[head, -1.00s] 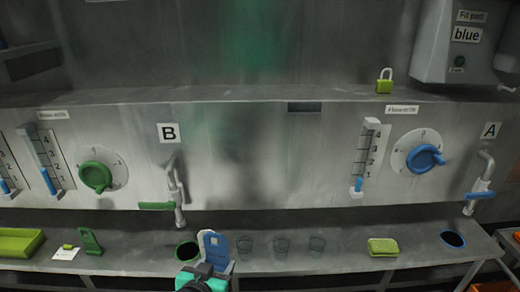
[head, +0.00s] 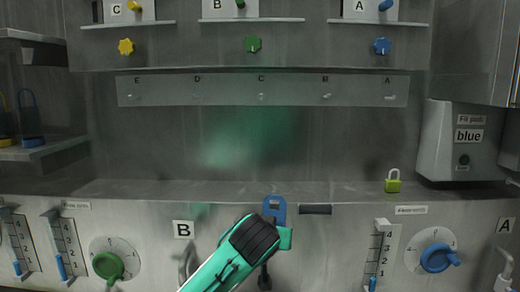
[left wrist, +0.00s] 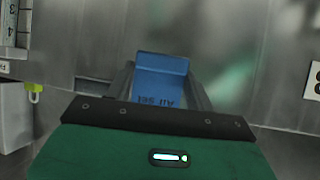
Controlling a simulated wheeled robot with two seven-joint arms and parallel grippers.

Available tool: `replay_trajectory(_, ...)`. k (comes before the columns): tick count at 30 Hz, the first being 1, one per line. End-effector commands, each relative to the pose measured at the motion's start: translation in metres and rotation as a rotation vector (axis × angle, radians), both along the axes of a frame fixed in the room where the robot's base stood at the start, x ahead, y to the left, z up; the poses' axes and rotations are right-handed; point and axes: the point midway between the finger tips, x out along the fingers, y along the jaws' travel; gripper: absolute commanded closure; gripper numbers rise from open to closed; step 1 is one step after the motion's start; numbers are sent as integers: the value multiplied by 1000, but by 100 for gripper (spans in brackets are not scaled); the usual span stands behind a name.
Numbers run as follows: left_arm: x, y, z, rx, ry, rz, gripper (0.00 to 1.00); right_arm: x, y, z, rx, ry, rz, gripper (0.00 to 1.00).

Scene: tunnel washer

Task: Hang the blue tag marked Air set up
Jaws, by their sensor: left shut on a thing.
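The blue tag (head: 275,207) stands up from my left gripper (head: 271,232), in front of the ledge, left of the dark slot. A hole shows near its top. In the left wrist view the tag (left wrist: 160,78) is held between the two dark fingers, with upside-down lettering that reads Air set. My left gripper (left wrist: 160,92) is shut on it. Above is a metal strip (head: 290,91) with a row of small pegs lettered E, D, C, B and A. The pegs look empty. The peg under C (head: 261,96) is nearest above the tag. My right gripper is out of view.
A green padlock (head: 393,182) stands on the ledge (head: 340,190) at right. Yellow, green and blue knobs sit above the strip. The wall between strip and ledge is clear.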

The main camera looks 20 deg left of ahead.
Motion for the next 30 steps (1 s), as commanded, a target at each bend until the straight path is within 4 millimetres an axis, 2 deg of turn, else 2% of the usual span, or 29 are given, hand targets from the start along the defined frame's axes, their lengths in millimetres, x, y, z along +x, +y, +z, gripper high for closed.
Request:
replay_trajectory(1, 6, 2, 29, 2, -2, 13, 68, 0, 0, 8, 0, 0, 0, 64)
replay_trajectory(8, 17, 11, 126, -3, 23, 84, 68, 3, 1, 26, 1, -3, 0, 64)
replay_trajectory(12, 15, 18, 185, -5, 39, 134, 68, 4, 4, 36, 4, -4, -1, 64)
replay_trajectory(15, 11, 24, 220, -9, 50, 168, 68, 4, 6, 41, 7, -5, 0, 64)
replay_trajectory(18, 7, 28, 246, -9, 58, 194, 68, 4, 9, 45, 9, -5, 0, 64)
replay_trajectory(21, 4, 31, 262, -11, 65, 213, 68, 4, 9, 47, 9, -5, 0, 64)
replay_trajectory(24, 2, 32, 270, -12, 68, 222, 68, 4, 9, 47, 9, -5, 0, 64)
replay_trajectory(30, 5, 33, 269, -13, 70, 225, 68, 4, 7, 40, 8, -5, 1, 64)
